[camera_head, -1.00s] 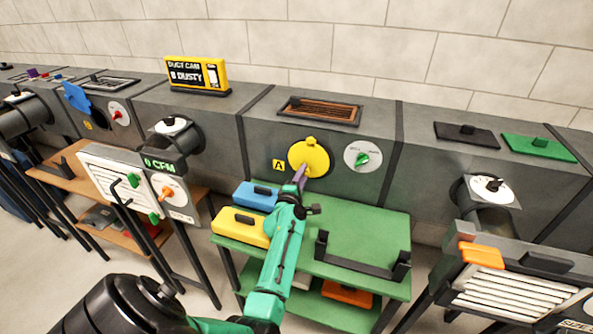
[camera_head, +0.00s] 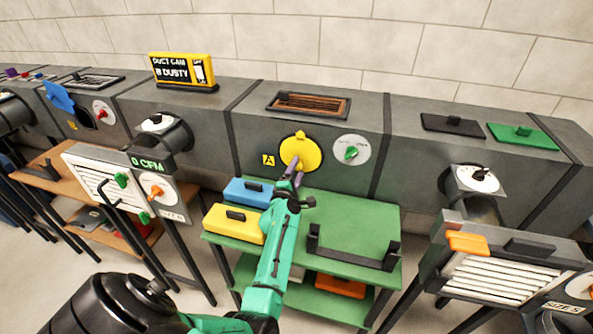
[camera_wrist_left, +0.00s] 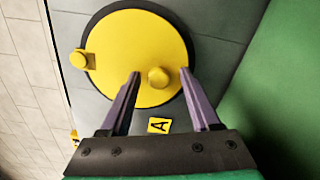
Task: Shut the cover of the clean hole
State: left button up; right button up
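The round yellow cover (camera_head: 301,153) lies flat over its hole on the duct front, beside the yellow A label (camera_head: 268,160). In the left wrist view, the yellow cover (camera_wrist_left: 125,45) fills most of a dark ring, with a pivot knob at one edge and a small round knob (camera_wrist_left: 158,77) near the other. My left gripper (camera_wrist_left: 160,73) is open, its purple fingers on either side of that knob; I cannot tell whether they touch it. In the head view, the left gripper (camera_head: 296,171) is at the cover's lower edge. My right gripper is not in view.
A display (camera_head: 183,70) reads "DUCT CAM B DUSTY". At far left, a blue cover (camera_head: 59,97) stands swung aside from a dark hole. A dial (camera_head: 351,149) sits right of the yellow cover. A green cart (camera_head: 350,217) below holds blue and yellow boxes and a black holder.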

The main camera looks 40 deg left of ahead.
pick_arm(q)
jog(key=shift+s, duration=0.1)
jog(key=shift+s, duration=0.25)
jog(key=p+v, duration=0.3)
jog(key=v, duration=1.1)
jog(key=shift+d, duration=0.1)
